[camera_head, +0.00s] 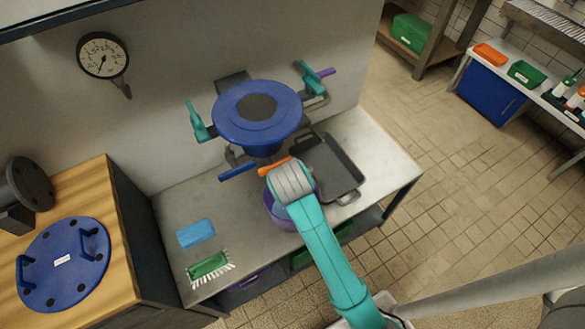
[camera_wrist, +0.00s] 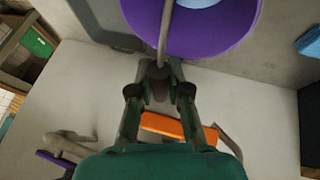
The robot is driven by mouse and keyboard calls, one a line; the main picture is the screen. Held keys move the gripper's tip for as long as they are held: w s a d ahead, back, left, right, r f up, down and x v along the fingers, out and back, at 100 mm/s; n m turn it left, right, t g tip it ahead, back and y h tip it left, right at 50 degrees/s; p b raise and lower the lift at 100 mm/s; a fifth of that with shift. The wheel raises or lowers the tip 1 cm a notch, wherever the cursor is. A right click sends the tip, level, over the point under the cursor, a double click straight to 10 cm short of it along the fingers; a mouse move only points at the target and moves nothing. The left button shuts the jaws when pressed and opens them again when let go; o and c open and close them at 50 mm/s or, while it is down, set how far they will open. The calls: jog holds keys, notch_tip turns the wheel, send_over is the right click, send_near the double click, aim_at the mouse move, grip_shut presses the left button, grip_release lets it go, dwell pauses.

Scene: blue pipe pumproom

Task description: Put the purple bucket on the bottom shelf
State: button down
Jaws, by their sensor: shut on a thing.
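The purple bucket (camera_head: 278,217) is at the front edge of the metal bench (camera_head: 165,212), partly hidden behind my arm in the head view. In the wrist view the bucket (camera_wrist: 240,30) is at the top, with something light blue inside it. My gripper (camera_wrist: 160,84) is shut on the bucket's thin grey handle. The fingertips are hidden in the head view. I cannot tell whether the bucket touches the bench. The bottom shelf (camera_head: 369,219) under the bench is mostly hidden; a purple crate (camera_head: 245,287) and a green crate (camera_head: 303,259) show there.
A blue-flanged pipe (camera_head: 257,115) with coloured valve levers stands behind my gripper. A dark tray (camera_head: 325,165) lies to the right on the bench. A blue sponge (camera_head: 196,233) and green brush (camera_head: 208,266) lie to the left. Floor to the right is clear.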

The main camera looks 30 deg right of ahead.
jog(key=w+d, duration=0.2)
jog(key=w, duration=0.1)
jog(key=shift+w, duration=0.15)
jog(key=shift+f, duration=0.2)
jog(key=c, duration=1.1)
grip_release()
jog(key=v, duration=1.2)
jog(key=shift+r, duration=0.15)
